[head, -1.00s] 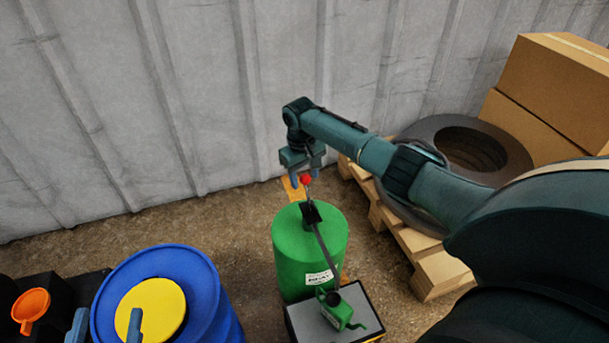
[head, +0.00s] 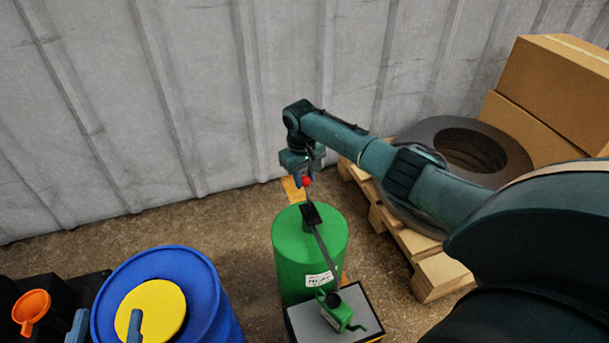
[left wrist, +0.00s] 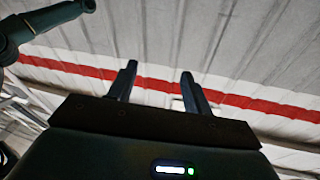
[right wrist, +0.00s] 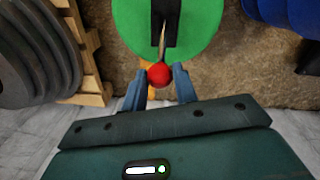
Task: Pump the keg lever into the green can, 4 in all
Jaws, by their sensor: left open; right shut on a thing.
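The green keg (head: 295,235) stands on the floor with a black pump block (head: 311,212) on top. Its lever carries a red knob (head: 307,181), also seen in the right wrist view (right wrist: 159,75). A long dark arm slopes from the pump block to above the small green can (head: 343,313). My right gripper (head: 303,183) is shut on the red knob, its fingers on either side in the right wrist view (right wrist: 160,88). My left gripper (left wrist: 158,85) is open and empty, facing the wall; its blue fingertips (head: 106,326) show at the head view's bottom left.
The green can stands on a grey-topped stand (head: 309,325) beside the keg. A blue drum (head: 150,262) with a yellow lid and an orange funnel (head: 31,308) are at left. A pallet (head: 440,275) with tyres and boxes (head: 560,85) is at right.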

